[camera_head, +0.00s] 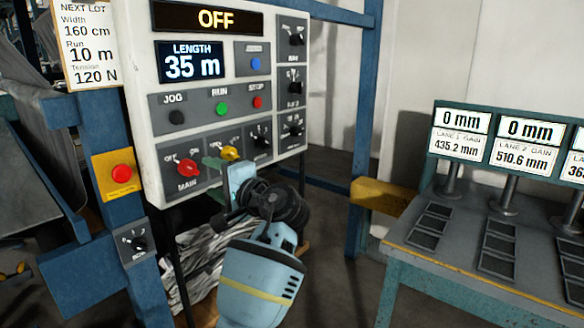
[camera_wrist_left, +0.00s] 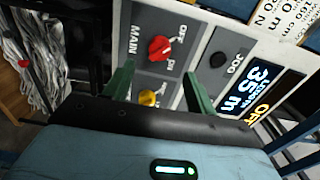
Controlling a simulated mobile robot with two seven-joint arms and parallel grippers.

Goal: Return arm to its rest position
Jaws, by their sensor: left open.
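My left gripper (camera_head: 213,178) is in front of the lower part of the white control panel (camera_head: 228,20). Its green fingers are spread apart, and they show in the left wrist view (camera_wrist_left: 159,72) with nothing gripped. The red MAIN knob (camera_head: 187,167) is just left of the fingers; in the wrist view the red knob (camera_wrist_left: 160,48) lies beyond the fingertips. A yellow knob (camera_head: 230,153) is just above the gripper; in the wrist view the yellow knob (camera_wrist_left: 148,97) appears between the fingers. I cannot tell whether a finger touches it. My right gripper is not in view.
The display (camera_head: 216,18) reads OFF and the length display (camera_head: 190,62) reads 35 m. A red button on a yellow plate (camera_head: 103,163) is on the blue post at left. A table with gauge displays (camera_head: 460,118) stands at right. A yellow block (camera_head: 384,197) juts near it.

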